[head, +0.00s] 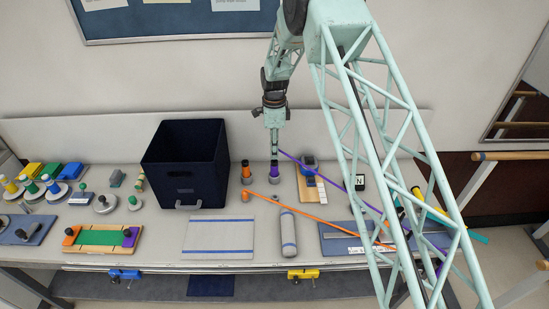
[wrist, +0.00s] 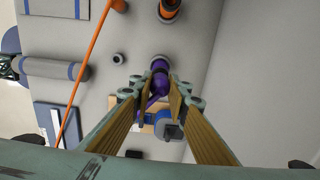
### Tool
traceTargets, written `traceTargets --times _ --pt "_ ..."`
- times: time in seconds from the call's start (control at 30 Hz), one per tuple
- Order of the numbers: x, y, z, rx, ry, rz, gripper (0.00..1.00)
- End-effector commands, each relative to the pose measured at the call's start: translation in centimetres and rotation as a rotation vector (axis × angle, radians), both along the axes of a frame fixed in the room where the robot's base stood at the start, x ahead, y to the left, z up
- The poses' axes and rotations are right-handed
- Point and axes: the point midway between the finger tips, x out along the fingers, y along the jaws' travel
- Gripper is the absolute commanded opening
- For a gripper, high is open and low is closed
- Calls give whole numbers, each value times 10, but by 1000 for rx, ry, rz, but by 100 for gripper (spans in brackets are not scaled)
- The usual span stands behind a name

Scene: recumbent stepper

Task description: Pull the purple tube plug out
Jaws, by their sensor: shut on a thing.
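The purple tube plug (head: 274,165) stands upright at a small grey socket on the table, right of the dark bin. In the wrist view the purple plug (wrist: 159,66) shows between my fingertips, with a grey ring at its far end. My gripper (head: 274,153) reaches down from above and is shut on the plug's upper part; it also shows in the wrist view (wrist: 160,88). The purple tube (head: 348,192) runs from the plug to the right, partly behind my arm. I cannot tell how deep the plug sits in the socket.
An orange plug (head: 246,169) stands close on the left. An orange tube (head: 318,216) crosses the table to the right. A dark bin (head: 186,160) stands left, a grey roller (head: 288,233) in front, and a wooden board (head: 310,184) close on the right.

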Motion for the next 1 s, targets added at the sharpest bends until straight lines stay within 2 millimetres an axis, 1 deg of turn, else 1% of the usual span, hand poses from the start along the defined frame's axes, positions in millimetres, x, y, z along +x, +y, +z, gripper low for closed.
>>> traceTargets --times 1.0 --pt "0 0 23 0 -1 0 1"
